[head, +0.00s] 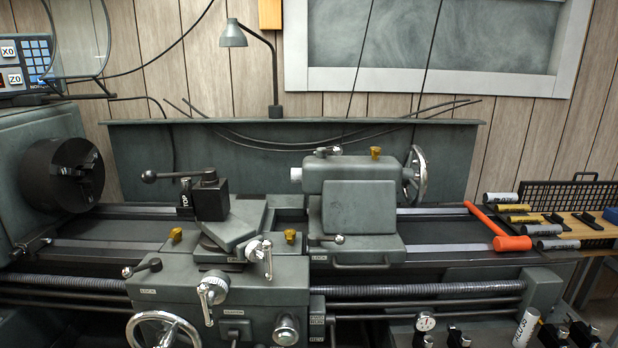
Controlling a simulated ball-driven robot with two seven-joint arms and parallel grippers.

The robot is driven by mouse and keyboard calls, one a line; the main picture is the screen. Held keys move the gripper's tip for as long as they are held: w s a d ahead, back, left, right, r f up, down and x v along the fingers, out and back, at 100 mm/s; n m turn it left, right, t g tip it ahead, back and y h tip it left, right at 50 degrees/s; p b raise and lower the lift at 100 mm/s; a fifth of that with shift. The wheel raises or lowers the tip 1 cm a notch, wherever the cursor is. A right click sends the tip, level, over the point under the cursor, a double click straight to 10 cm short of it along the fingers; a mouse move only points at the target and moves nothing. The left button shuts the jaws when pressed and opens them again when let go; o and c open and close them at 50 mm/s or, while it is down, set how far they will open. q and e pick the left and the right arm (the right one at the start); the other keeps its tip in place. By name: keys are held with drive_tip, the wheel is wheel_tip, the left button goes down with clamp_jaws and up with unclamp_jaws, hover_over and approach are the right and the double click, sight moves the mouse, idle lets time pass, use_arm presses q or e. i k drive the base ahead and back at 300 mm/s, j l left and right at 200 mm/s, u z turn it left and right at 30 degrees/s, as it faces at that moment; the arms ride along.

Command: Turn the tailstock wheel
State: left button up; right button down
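The tailstock (370,205) is a grey block standing on the lathe bed, right of the middle in the head view. Its wheel (417,174) is a silver handwheel at the tailstock's right end, seen nearly edge-on. The tailstock quill (296,174) shows as a short bright stub at the left end. Neither of my grippers shows in the head view.
An orange hammer (512,243) lies at the bed's right end, beside a bench (580,228) with several tools. The carriage (222,280) with its tool post (210,197) stands left of the tailstock. The chuck (75,175) is at far left. Bed between wheel and hammer is clear.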

sight(409, 176)
drive_tip(key=l+u, duration=0.2)
drive_tip(key=u, duration=0.2)
drive_tip(key=l+u, duration=0.45)
drive_tip(key=u, duration=0.3)
drive_tip(key=k+l+u, duration=0.1)
drive_tip(key=l, duration=0.3)
drive_tip(key=k+l+u, duration=0.1)
drive_tip(key=l, duration=0.25)
drive_tip(key=k+l+u, duration=0.1)
drive_tip(key=l, duration=0.3)
drive_tip(key=k+l+u, duration=0.1)
drive_tip(key=l, duration=0.25)
drive_tip(key=k+l, duration=0.15)
drive_tip(key=l, duration=0.2)
drive_tip(key=k+l+u, duration=0.15)
drive_tip(key=l, duration=0.2)
